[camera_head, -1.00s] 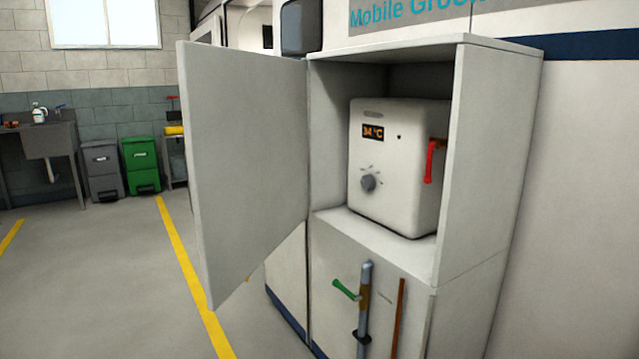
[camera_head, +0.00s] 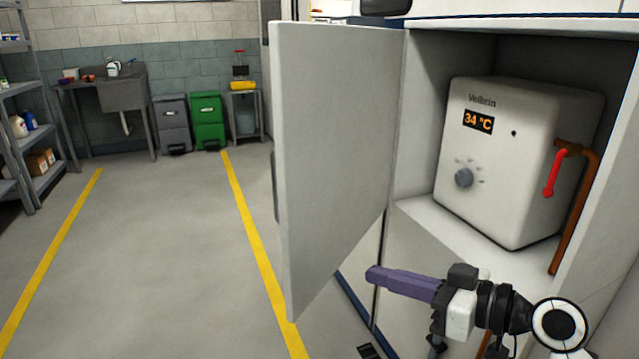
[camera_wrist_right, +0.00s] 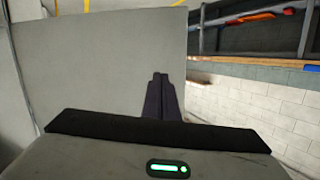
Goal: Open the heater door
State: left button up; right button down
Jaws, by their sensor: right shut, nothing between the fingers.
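The heater door (camera_head: 335,130) is a flat grey-white panel, swung wide open on the left side of the cabinet. The white heater (camera_head: 515,165) stands inside the cabinet, with a 34 °C display, a grey knob and a red-handled valve (camera_head: 552,174). My right gripper (camera_head: 370,275) is in front of the cabinet, low and right of the door panel, with its purple fingers together and empty, pointing left. In the right wrist view the fingers (camera_wrist_right: 160,98) show closed, with a large grey panel (camera_wrist_right: 95,75) beyond them. Whether they touch it I cannot tell. My left gripper is not seen.
Free grey floor (camera_head: 150,260) with yellow lines lies left of the door. Against the back wall are a sink (camera_head: 122,95), a grey bin (camera_head: 172,125) and a green bin (camera_head: 207,122). A shelf rack (camera_head: 30,130) stands at far left.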

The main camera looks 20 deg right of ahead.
notch_tip(320, 180, up, 11)
jog(key=s+n+y, duration=0.2)
jog(key=n+y, duration=0.1)
jog(key=p, duration=0.2)
send_near(301, 196)
jog(key=x, duration=0.6)
jog(key=shift+w+a, duration=0.15)
